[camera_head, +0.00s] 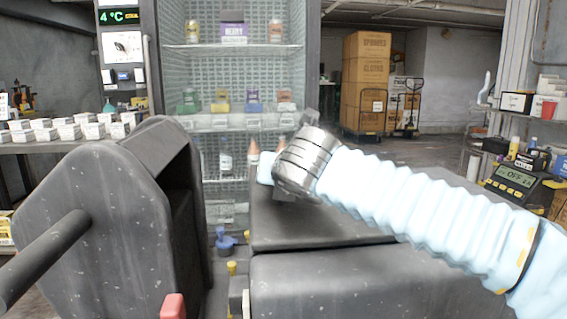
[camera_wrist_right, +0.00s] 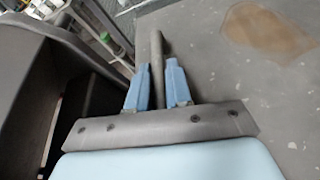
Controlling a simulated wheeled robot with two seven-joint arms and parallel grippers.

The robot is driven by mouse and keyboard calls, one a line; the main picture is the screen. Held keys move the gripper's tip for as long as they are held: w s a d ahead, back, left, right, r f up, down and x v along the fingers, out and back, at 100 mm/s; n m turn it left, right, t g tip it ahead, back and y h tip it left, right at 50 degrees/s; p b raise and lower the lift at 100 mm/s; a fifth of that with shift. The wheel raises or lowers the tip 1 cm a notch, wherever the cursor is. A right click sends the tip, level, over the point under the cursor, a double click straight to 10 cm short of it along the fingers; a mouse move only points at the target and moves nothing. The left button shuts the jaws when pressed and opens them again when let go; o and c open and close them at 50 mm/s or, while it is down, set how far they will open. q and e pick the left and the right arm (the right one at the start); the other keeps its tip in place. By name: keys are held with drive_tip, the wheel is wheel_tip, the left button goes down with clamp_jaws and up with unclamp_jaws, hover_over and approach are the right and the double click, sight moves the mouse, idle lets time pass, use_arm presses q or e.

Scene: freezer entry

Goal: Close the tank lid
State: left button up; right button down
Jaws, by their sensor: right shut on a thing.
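A dark grey, speckled hollow piece (camera_head: 90,225), seemingly the raised tank lid, stands at the left with a dark hollow facing right. A grey rod sticks out of its near side. A dark grey box with flat top panels (camera_head: 320,290), seemingly the tank body, is right of it. My right arm reaches in from the right over this box. My right gripper (camera_wrist_right: 157,70) has its blue fingers on either side of a grey bar (camera_wrist_right: 156,45) in the right wrist view. In the head view the wrist hides its fingers. My left gripper is not in view.
A glass-fronted cabinet with shelves of goods (camera_head: 235,75) stands behind. Small white boxes (camera_head: 70,130) line a table at the back left. Stacked cartons (camera_head: 367,70) stand farther back. A device with a display (camera_head: 515,180) is at the right.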

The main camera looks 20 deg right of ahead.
drive_tip(key=shift+a+f, duration=0.1)
drive_tip(key=shift+f, duration=0.25)
drive_tip(key=shift+f, duration=0.15)
drive_tip(key=c, duration=1.1)
unclamp_jaws()
drive_tip(key=v, duration=1.3)
drive_tip(key=shift+r, duration=0.2)
drive_tip(key=shift+s+a+r, duration=0.1)
drive_tip(key=shift+s, duration=0.25)
